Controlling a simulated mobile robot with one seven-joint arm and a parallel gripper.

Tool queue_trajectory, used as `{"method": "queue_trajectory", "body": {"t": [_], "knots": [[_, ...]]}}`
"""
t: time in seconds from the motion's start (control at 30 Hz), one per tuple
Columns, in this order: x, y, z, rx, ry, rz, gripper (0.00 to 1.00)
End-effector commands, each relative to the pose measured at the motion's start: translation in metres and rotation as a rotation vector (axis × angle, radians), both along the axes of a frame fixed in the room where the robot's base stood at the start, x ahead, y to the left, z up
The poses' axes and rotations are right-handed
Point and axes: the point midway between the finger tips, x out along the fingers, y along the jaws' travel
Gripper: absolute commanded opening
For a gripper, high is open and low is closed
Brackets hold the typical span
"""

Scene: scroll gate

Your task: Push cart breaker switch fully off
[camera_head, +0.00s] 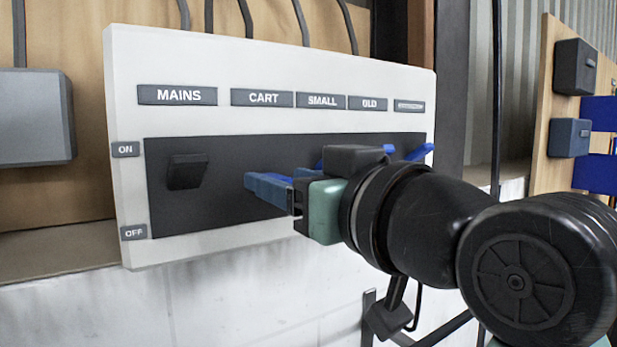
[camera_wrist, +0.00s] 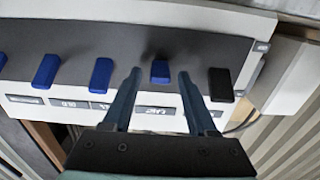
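The white breaker panel (camera_head: 270,62) has a dark recessed strip and a CART label (camera_head: 262,97). In the wrist view, which shows the panel upside down, the blue cart switch (camera_wrist: 160,72) lies above its label, between my two fingertips. My gripper (camera_wrist: 159,74) is open, with a gap visible on each side of the switch. In the head view my gripper (camera_head: 268,187) reaches the strip below the CART label. There it mostly hides the cart switch, so its exact tilt and any contact cannot be told.
The black MAINS switch (camera_head: 187,172) sits left of my gripper, nearer the ON label (camera_head: 125,149) than the OFF label (camera_head: 133,232). Other blue switches (camera_wrist: 101,74) (camera_wrist: 46,71) stand close beside the cart switch. A grey box (camera_head: 35,117) hangs at the left.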

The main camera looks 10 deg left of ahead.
Motion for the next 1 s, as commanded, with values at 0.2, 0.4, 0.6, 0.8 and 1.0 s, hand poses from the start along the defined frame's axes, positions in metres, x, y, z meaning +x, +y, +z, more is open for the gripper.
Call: {"method": "queue_trajectory", "body": {"t": [0.2, 0.4, 0.6, 0.8, 1.0], "knots": [[0.0, 0.0, 0.0, 0.0, 0.0, 0.0, 0.17], [0.0, 0.0, 0.0, 0.0, 0.0, 0.0, 0.0], [0.0, 0.0, -0.002, 0.006, -0.006, 0.0, 0.0], [0.0, 0.0, -0.011, 0.05, -0.049, 0.0, 0.0], [0.0, 0.0, -0.022, 0.141, -0.14, 0.001, 0.0]]}}
